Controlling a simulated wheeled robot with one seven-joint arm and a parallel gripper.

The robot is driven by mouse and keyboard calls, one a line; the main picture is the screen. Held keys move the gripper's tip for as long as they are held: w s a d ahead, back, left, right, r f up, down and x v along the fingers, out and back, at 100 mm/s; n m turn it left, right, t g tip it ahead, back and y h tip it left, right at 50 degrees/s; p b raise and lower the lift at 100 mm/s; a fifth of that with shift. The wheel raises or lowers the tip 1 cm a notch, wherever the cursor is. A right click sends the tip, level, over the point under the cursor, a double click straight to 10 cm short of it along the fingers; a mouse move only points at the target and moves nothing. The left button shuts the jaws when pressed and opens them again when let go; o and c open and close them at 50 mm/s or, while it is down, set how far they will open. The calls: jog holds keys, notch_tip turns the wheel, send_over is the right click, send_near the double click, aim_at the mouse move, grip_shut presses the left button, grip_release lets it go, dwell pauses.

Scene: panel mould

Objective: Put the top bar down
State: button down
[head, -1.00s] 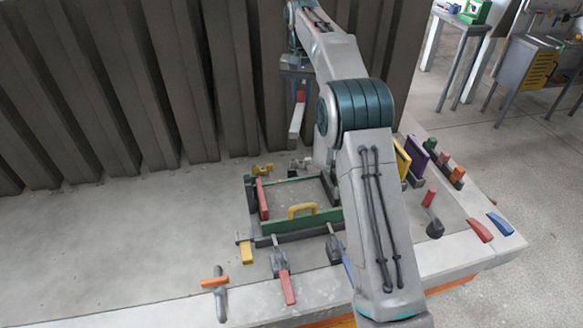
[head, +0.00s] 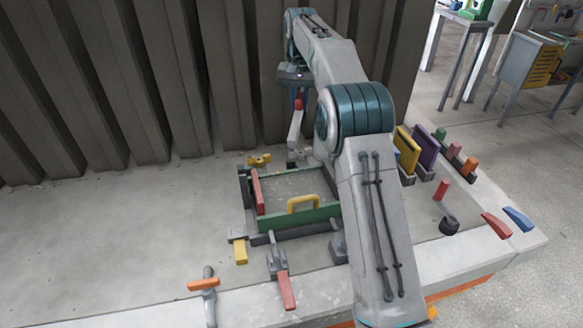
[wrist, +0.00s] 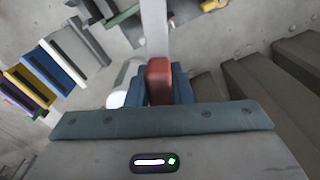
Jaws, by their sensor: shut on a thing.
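My gripper (head: 297,88) is shut on the red end (head: 298,104) of a pale grey bar (head: 295,126) behind the panel mould. The bar hangs steeply below my gripper, slightly tilted, its lower end close to a small dark piece (head: 293,155) on the slab. I cannot tell whether they touch. In the wrist view the red end (wrist: 159,80) sits between my blue fingers, and the grey bar (wrist: 155,28) runs away from it.
Coloured plates (head: 426,150) stand in holders at right. The ribbed wall (head: 200,80) rises close behind my gripper. The slab at left (head: 90,230) is clear.

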jog(key=s+a+f, duration=0.2)
jog(key=s+f, duration=0.8)
jog(key=s, duration=0.1)
jog(key=shift+a+f+b, duration=0.25)
jog(key=shift+a+b, duration=0.05)
jog(key=shift+a, duration=0.05)
jog(key=shift+w, duration=0.1)
jog(key=shift+f, duration=0.2)
jog(key=c, duration=1.3)
grip_release()
jog(key=shift+r, duration=0.15)
